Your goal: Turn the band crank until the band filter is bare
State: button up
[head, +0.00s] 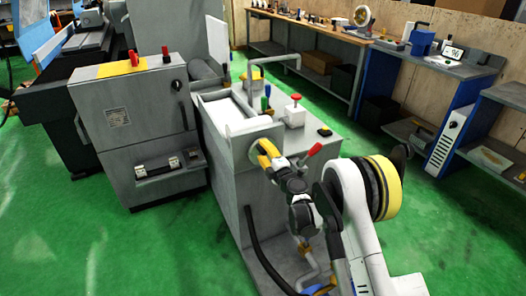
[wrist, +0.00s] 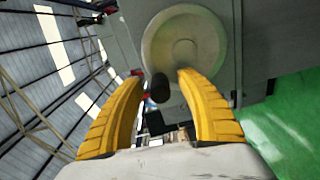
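The band crank is a round grey disc (wrist: 187,40) with a dark cylindrical handle (wrist: 160,88) that sticks out towards the wrist camera. In the head view the disc (head: 254,150) is on the near end of the grey filter unit (head: 232,172), mostly covered by my gripper. My gripper (head: 266,154) has yellow fingers; in the wrist view (wrist: 159,76) they are spread either side of the handle, with a visible gap on both sides. The band filter (head: 234,112) shows as a pale, whitish strip in the trough on top of the unit.
A red button (head: 296,97) on a white box and a bent pipe stand on the unit's top. A grey cabinet (head: 125,120) stands left. Green floor (head: 390,180) is open to the right.

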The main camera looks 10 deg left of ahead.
jog(key=v, duration=1.2)
